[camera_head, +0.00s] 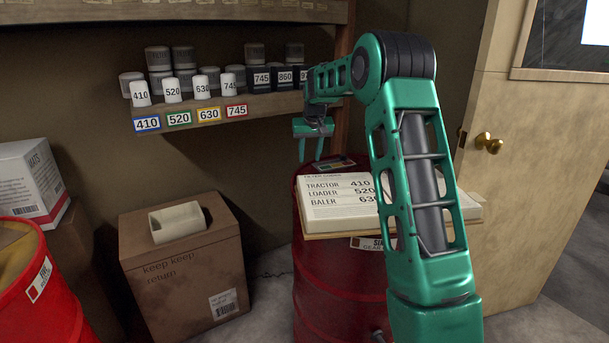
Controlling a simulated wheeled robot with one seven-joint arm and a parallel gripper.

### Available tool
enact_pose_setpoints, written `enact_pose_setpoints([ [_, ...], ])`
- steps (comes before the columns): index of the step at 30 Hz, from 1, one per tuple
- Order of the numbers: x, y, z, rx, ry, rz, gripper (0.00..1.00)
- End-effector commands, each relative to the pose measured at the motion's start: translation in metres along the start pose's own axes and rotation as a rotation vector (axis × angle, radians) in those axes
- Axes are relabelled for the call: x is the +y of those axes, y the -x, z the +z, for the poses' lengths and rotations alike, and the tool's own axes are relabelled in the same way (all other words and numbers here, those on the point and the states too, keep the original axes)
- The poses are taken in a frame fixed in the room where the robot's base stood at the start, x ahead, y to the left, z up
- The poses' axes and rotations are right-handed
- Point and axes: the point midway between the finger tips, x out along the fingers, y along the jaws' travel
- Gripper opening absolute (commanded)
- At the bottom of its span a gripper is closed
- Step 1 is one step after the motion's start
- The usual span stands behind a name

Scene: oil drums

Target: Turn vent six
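A dark red drum (318,290) stands at the centre, partly behind my arm. Its label (372,243) seems to start with "SI"; the rest is small or covered. A board or thick book (340,212) listing tractor, loader and baler numbers lies across the drum top and hides much of it. I cannot make out a vent there. A small fitting (379,336) shows low on the drum's front, cut by the picture's edge. My gripper (311,158) points down above the back left of the drum top, fingers apart and empty.
A shelf (270,104) with numbered cans (172,90) is behind my gripper. A brighter red drum (70,300) with a label like "FIVE" stands at left. A cardboard box (190,275) with a pale holder (177,222) is between the drums. A door (510,220) is at right.

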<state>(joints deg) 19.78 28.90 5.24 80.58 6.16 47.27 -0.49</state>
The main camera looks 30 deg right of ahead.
Motion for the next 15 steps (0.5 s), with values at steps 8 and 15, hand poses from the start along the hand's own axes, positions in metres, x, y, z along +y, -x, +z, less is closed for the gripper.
enact_pose_setpoints([
  [8,0.0,-0.051,0.001,-0.004,0.0,0.0,0.36],
  [15,-0.001,-0.081,0.001,-0.001,0.001,0.0,0.36],
])
